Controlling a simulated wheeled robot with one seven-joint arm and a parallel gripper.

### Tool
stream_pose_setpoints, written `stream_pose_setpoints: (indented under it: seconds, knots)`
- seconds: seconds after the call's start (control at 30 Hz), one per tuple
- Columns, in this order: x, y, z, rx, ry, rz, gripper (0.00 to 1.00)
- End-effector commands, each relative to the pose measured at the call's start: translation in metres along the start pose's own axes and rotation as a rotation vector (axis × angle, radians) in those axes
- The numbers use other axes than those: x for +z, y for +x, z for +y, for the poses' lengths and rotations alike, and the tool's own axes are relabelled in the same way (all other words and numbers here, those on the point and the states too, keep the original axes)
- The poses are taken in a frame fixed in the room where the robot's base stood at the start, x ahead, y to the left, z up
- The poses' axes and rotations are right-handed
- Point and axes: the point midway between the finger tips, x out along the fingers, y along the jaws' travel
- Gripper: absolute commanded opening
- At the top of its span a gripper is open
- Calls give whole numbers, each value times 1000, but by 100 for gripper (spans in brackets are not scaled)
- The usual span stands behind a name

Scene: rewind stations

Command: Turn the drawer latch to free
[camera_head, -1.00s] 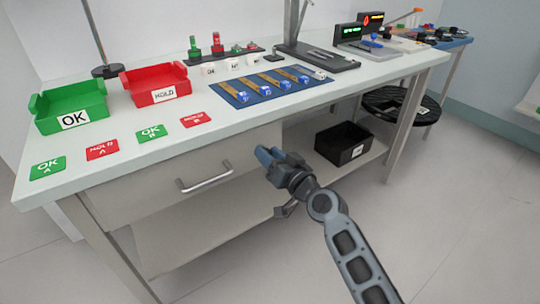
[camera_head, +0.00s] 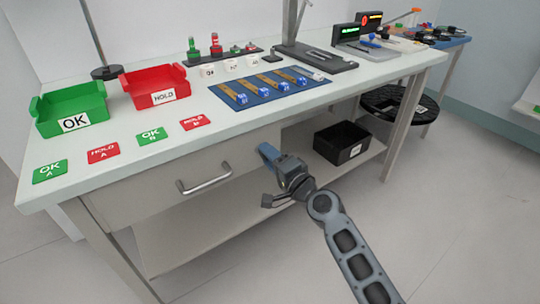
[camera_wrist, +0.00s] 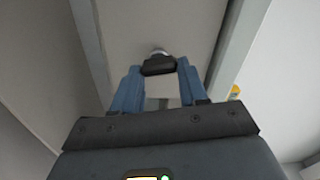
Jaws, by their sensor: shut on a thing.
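The drawer (camera_head: 135,195) under the bench top is closed, with a metal bar handle (camera_head: 205,180) on its front. My gripper (camera_head: 268,153) is at the right end of the drawer front, just under the bench edge. In the wrist view its two blue fingers (camera_wrist: 158,78) are closed on the dark latch knob (camera_wrist: 158,65), which sits on a small pale round mount on the panel. The latch is hidden behind the fingers in the head view. I cannot tell from its shape alone which way it is set.
A black bin (camera_head: 342,143) stands on the lower shelf (camera_head: 190,232) to the right of my gripper. Above are the bench top (camera_head: 225,128), a green OK tray (camera_head: 72,110) and a red HOLD tray (camera_head: 155,87). The floor in front is clear.

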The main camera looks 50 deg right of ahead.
Motion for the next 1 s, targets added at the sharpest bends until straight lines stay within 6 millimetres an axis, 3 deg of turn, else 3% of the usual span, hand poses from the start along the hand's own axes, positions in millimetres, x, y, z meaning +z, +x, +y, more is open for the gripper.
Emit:
stream_pose_setpoints:
  seconds: [0.4, 1.0]
  knots:
    - [0, 0, 2, 1, 211, 1, 12]
    - [0, 0, 2, 2, 247, 2, 12]
